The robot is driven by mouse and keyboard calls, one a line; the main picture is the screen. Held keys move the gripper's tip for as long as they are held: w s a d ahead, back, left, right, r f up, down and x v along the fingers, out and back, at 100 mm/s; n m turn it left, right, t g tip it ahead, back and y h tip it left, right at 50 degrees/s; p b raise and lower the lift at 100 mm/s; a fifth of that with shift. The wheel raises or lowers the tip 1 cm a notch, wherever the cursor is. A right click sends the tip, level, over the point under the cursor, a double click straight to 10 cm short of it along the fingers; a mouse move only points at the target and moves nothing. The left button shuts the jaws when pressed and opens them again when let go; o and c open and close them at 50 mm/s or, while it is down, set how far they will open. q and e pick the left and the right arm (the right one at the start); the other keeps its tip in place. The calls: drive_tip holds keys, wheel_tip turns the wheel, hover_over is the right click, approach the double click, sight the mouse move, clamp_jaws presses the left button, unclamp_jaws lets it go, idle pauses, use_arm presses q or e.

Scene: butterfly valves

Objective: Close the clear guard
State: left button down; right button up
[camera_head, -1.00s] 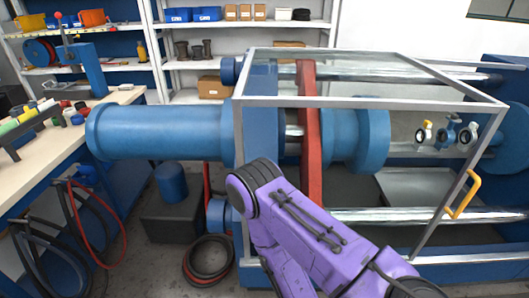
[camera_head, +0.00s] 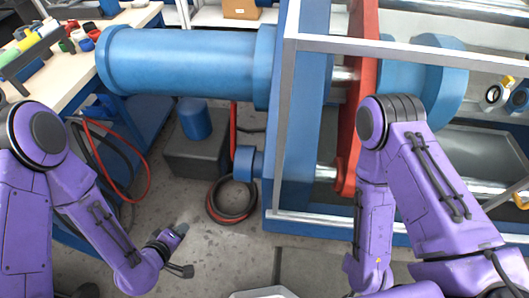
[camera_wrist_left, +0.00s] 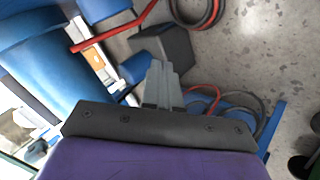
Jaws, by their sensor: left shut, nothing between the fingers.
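The clear guard (camera_head: 410,50) is a grey metal frame with see-through panels around the press, at the right in the head view. Its right side runs out of the picture. A yellow handle (camera_head: 522,199) shows at the right edge, partly cut off. I cannot tell how far the guard stands open. My left gripper (camera_head: 182,230) is shut and empty, low over the floor, well left of the guard. Its closed fingers also show in the left wrist view (camera_wrist_left: 163,80). My right arm crosses in front of the guard; its gripper is not visible.
A blue cylinder (camera_head: 187,62) sticks out left of the press, with a red upright plate (camera_head: 364,110) inside. A dark box (camera_head: 196,158) and coiled hoses (camera_head: 231,215) lie on the floor. A workbench (camera_head: 75,72) stands at left. Floor between bench and press is partly free.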

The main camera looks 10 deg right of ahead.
use_arm(q)
drive_tip(key=w+d+r+m+h, duration=0.1)
drive_tip(key=w+d+r+h, duration=0.2)
drive_tip(key=d+r+h, duration=0.45)
drive_tip(key=w+d+r+m+h, duration=0.1)
drive_tip(key=w+d+r+h, duration=0.3)
drive_tip(key=r, duration=0.7)
drive_tip(key=w+d+p, duration=0.1)
drive_tip(key=w+d, duration=0.1)
drive_tip(key=d, duration=1.1)
drive_tip(key=shift+d+h, duration=0.3)
drive_tip(key=shift+h, duration=0.05)
drive_tip(key=shift+w+d, duration=0.1)
drive_tip(key=shift+w, duration=0.05)
